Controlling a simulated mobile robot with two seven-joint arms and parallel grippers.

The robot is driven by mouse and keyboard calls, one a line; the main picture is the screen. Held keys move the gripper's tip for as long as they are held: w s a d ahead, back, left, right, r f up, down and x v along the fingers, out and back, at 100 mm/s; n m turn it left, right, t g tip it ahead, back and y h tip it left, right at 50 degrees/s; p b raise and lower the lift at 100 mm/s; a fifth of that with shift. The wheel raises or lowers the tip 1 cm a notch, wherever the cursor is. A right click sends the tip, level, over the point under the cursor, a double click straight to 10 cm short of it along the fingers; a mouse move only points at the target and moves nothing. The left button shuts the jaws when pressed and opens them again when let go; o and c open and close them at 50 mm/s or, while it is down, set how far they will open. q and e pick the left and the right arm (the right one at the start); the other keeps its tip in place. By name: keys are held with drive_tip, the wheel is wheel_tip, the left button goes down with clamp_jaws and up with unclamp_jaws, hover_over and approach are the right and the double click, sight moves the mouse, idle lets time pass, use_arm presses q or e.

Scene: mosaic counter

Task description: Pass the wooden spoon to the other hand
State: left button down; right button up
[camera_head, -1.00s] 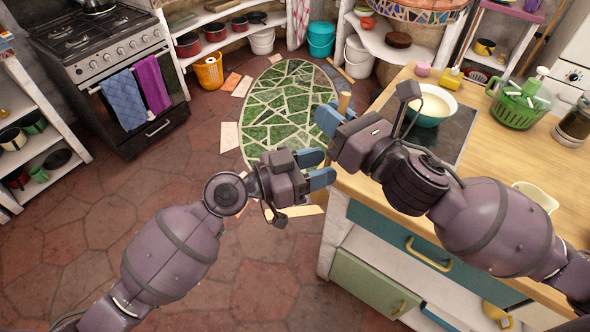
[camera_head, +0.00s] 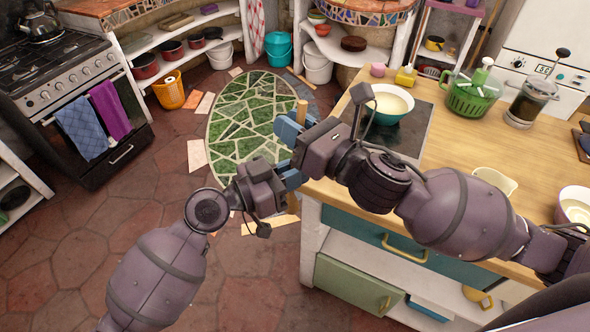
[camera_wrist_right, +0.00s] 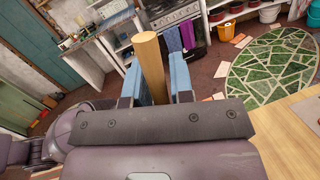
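The wooden spoon's handle (camera_head: 302,112) sticks up from my right gripper (camera_head: 290,130) in the head view. In the right wrist view, the handle (camera_wrist_right: 150,62) stands between the two blue fingers of that gripper (camera_wrist_right: 156,84), which look shut on it. The spoon's lower part is hidden by the grippers. My left gripper (camera_head: 290,175) is just below and beside the right one, its blue fingers pointing right and partly covered by it. I cannot tell whether its fingers touch the spoon or are closed.
The wooden counter (camera_head: 462,150) on the right holds a teal bowl (camera_head: 388,104), a green basket (camera_head: 470,96), a coffee press (camera_head: 530,100) and a cream jug (camera_head: 495,181). A stove (camera_head: 75,95) stands at the left. Open tiled floor (camera_head: 90,240) lies below the arms.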

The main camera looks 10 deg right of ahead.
drive_tip(key=o, duration=0.3)
drive_tip(key=v, duration=1.2)
drive_tip(key=s+d+f+n+g+h, duration=0.1)
drive_tip(key=d+f+n+h, duration=0.3)
drive_tip(key=f+n, duration=0.6)
drive_tip(key=s+d+f+n+g+h, duration=0.1)
drive_tip(key=d+f+n+h, duration=0.3)
drive_tip(key=f+n, duration=0.6)
drive_tip(key=s+d+f+n+g+h, duration=0.1)
drive_tip(key=s+d+f+n+h, duration=0.2)
drive_tip(key=f+n, duration=0.8)
drive_tip(key=shift+s+d+f+h, duration=0.45)
drive_tip(key=shift+d+h, duration=0.35)
drive_tip(key=shift+d, duration=0.45)
drive_tip(key=shift+w, duration=0.1)
